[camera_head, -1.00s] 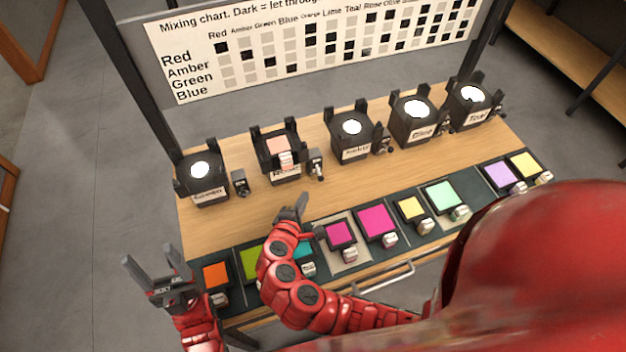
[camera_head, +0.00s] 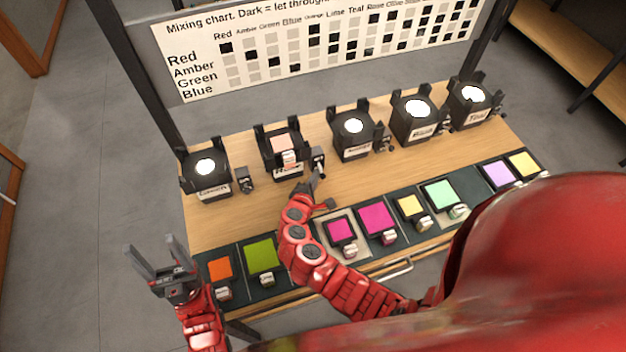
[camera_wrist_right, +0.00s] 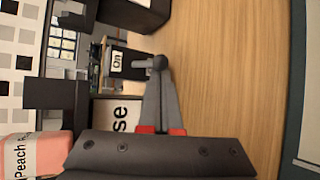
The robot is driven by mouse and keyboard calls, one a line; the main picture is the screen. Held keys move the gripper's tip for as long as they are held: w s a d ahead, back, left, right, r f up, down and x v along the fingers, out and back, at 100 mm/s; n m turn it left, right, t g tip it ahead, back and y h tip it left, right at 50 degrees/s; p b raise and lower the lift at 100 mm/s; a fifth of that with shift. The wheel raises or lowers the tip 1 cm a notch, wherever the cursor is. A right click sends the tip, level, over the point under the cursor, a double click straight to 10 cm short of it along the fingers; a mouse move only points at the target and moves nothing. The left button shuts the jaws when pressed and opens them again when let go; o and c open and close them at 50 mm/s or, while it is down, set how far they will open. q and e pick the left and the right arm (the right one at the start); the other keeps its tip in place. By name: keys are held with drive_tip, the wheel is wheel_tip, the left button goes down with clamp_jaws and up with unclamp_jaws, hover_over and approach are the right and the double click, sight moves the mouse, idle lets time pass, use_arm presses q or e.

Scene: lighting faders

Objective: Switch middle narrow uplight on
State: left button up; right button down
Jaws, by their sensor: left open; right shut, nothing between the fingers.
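Five black uplights stand in a row on the wooden table; the middle one (camera_head: 354,126) has a bright white lens and a switch (camera_head: 385,143) at its right side. The second uplight from the left (camera_head: 282,160) holds a peach filter (camera_head: 284,146). Its label ends in "se" in the right wrist view (camera_wrist_right: 122,115). Its switch box (camera_wrist_right: 117,62) reads "On" and has a grey lever (camera_wrist_right: 150,63). My right gripper (camera_wrist_right: 158,78) is shut and empty, its tips at this lever; I cannot tell if they touch. My left gripper (camera_head: 150,244) is open and empty, left of the table.
Coloured filters, such as an orange one (camera_head: 220,268) and a magenta one (camera_head: 377,218), lie along the front edge. A mixing chart (camera_head: 320,45) stands behind the uplights. Bare wood (camera_head: 235,215) lies between uplights and filters.

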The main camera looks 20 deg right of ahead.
drive_tip(key=shift+r, duration=0.1)
drive_tip(key=shift+r+p, duration=0.25)
drive_tip(key=shift+p, duration=0.5)
drive_tip(key=shift+f+g, duration=0.1)
drive_tip(key=shift+g, duration=0.2)
